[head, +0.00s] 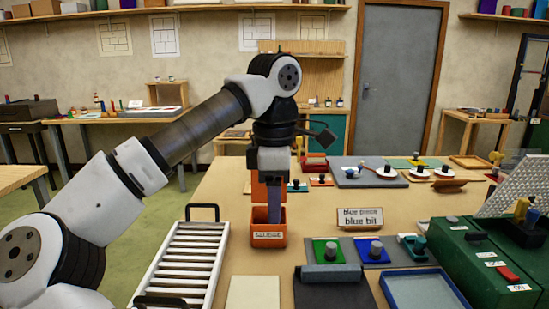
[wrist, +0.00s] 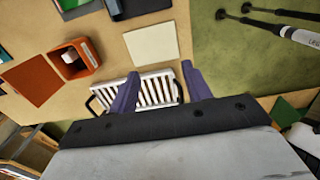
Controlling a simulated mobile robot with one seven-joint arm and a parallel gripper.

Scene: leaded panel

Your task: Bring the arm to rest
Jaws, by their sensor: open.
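My gripper (head: 274,218) hangs from the arm with its fingers pointing down, overlapping the orange box (head: 267,240) in the head view. In the wrist view my gripper (wrist: 160,72) has its two purple fingers spread wide with nothing between them. The slatted white rack (wrist: 155,91) lies beyond and below the fingers there. The orange box (wrist: 88,60) stands off to the left in that view, with a whitish object inside. I cannot tell exactly how high the fingertips are above the table.
The white rack (head: 183,258) lies left of the orange box. A sign (head: 360,219) reads "blue piece blue bit". Blue and green trays with knobbed pieces, a green case (head: 486,262) and an empty blue tray (head: 420,292) fill the right. A cream sheet (head: 253,293) lies in front.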

